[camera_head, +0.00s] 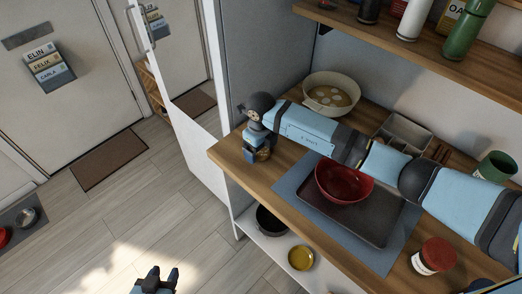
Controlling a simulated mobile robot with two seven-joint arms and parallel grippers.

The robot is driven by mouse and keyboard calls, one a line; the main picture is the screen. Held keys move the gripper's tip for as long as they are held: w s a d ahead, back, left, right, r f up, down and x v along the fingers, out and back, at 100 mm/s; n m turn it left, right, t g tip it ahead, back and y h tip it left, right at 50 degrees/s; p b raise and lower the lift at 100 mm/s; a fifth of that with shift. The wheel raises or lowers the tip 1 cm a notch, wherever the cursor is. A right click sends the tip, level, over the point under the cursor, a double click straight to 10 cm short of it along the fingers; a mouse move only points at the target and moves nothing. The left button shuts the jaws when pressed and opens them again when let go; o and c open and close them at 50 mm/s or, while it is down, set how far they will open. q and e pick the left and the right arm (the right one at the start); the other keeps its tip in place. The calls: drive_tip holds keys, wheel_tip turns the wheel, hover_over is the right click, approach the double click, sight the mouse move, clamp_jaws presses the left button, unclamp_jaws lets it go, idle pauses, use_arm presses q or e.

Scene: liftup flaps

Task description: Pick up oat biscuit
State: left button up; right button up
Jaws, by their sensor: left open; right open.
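I cannot clearly identify the oat biscuit. My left gripper (162,275) is open and empty at the bottom, above the floor and left of the counter. My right arm reaches from the right across the counter. Its hand (257,152) is at the counter's left end, far from the lettered box; it is open, with its fingertips hard to make out.
The wooden counter (228,160) holds a cream pot (309,83) with pale round pieces, a red bowl (343,188) on a dark tray (370,222), a red-lidded jar (434,256), a divided box (405,130) and a green mug (495,167). A green bottle (466,35) stands beside the lettered box.

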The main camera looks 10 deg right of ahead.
drive_tip(key=shift+f, duration=0.3)
drive_tip(key=c, duration=1)
drive_tip(key=shift+r, duration=0.15)
